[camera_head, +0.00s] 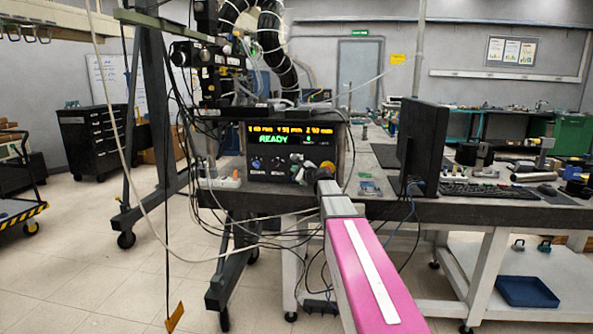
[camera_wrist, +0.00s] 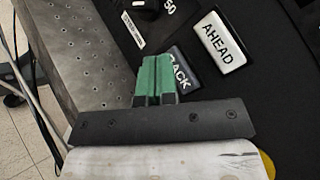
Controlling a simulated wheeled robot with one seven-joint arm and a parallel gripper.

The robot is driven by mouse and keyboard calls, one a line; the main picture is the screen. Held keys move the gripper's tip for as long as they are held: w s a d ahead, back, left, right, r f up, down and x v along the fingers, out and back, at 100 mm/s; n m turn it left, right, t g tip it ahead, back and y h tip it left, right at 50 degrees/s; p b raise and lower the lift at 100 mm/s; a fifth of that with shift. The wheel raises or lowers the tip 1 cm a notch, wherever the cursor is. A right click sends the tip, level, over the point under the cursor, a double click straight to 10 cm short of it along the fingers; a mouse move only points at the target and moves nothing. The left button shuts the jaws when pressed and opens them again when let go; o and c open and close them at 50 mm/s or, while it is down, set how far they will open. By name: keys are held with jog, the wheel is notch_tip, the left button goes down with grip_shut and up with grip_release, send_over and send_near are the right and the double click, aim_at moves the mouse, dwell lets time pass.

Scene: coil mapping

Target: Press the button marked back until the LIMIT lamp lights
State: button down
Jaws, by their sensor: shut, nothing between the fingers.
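In the wrist view my gripper (camera_wrist: 157,62) is shut and empty, its two green fingertips side by side. The dark button marked back (camera_wrist: 182,67) is just beyond and right of the tips, its first letter partly hidden by them. I cannot tell whether the tips touch it. A white button marked AHEAD (camera_wrist: 219,42) sits to its upper right. In the head view the control box (camera_head: 262,176) shows orange figures and a green READY on its display (camera_head: 290,138). My arm hides part of its front. I cannot make out a lit LIMIT lamp.
A black knob (camera_wrist: 145,4) sits beside the buttons, and a perforated metal plate (camera_wrist: 80,45) lies left of the panel. In the head view a monitor (camera_head: 421,140) stands right of the box on the bench. Loose cables hang at the left.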

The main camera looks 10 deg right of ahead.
jog(key=shift+w, duration=0.1)
dwell(0.7)
jog(key=shift+w+d, duration=0.15)
jog(key=shift+w, duration=0.15)
jog(key=shift+w+d, duration=0.15)
jog(key=shift+w, duration=0.25)
dwell(0.8)
jog(key=shift+s, duration=0.1)
jog(key=shift+s+a, duration=0.25)
jog(key=shift+s, duration=0.45)
jog(key=shift+s, duration=0.1)
jog(key=s, duration=0.1)
jog(key=s+a, duration=0.1)
jog(key=s, duration=0.2)
jog(key=shift+s+a, duration=0.25)
jog(key=shift+a, duration=0.05)
dwell(0.6)
